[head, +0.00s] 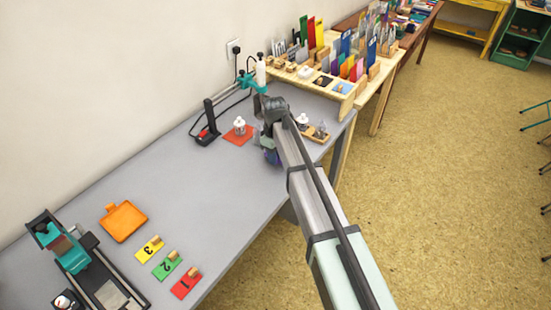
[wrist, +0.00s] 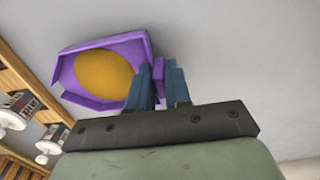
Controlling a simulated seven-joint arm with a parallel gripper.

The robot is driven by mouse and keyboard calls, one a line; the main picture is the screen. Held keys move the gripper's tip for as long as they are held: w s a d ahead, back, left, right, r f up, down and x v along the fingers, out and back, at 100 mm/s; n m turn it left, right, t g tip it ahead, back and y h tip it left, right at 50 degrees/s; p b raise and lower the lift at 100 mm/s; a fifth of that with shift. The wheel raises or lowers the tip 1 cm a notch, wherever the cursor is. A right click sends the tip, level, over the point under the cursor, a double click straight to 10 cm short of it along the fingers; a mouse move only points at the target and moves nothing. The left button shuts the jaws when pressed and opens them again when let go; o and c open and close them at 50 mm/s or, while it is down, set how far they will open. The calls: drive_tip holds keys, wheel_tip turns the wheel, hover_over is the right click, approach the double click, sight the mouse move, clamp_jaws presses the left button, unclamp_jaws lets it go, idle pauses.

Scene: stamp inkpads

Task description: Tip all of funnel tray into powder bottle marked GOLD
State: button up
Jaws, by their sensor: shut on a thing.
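The funnel tray (wrist: 112,47) is purple and holds a mound of gold-yellow powder (wrist: 104,74). In the wrist view my gripper (wrist: 160,76) is shut on its short purple handle. In the head view only a bit of the tray (head: 273,158) shows below my gripper (head: 267,146), above the grey table. A white-topped bottle (head: 239,126) stands on an orange-red mat. Two more bottles (head: 302,120) and (head: 321,131) stand in a wooden rack right of my wrist; two bottles (wrist: 18,108) and (wrist: 52,140) show in the wrist view. No label reads as GOLD here.
A black stand (head: 207,125) with a cable is left of the mat. An orange tray (head: 123,221), numbered cards (head: 167,264) and a teal press (head: 70,255) occupy the near left. A crowded wooden shelf (head: 330,85) is behind. The table's middle is clear.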

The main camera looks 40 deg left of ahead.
wheel_tip(320, 180, up, 8)
drive_tip(key=shift+w+f, duration=0.1)
drive_tip(key=shift+f, duration=0.15)
drive_tip(key=w+a+r+m+g+y, duration=0.1)
drive_tip(key=w+a+r+m+y, duration=0.1)
drive_tip(key=w+m, duration=0.4)
drive_tip(key=w+a+r+m+y, duration=0.2)
drive_tip(key=w+r+m, duration=0.3)
drive_tip(key=w, duration=0.7)
drive_tip(key=shift+a+r+m+g, duration=0.2)
drive_tip(key=shift+a+m+g, duration=0.2)
drive_tip(key=shift+m, duration=0.8)
drive_tip(key=shift+d, duration=0.1)
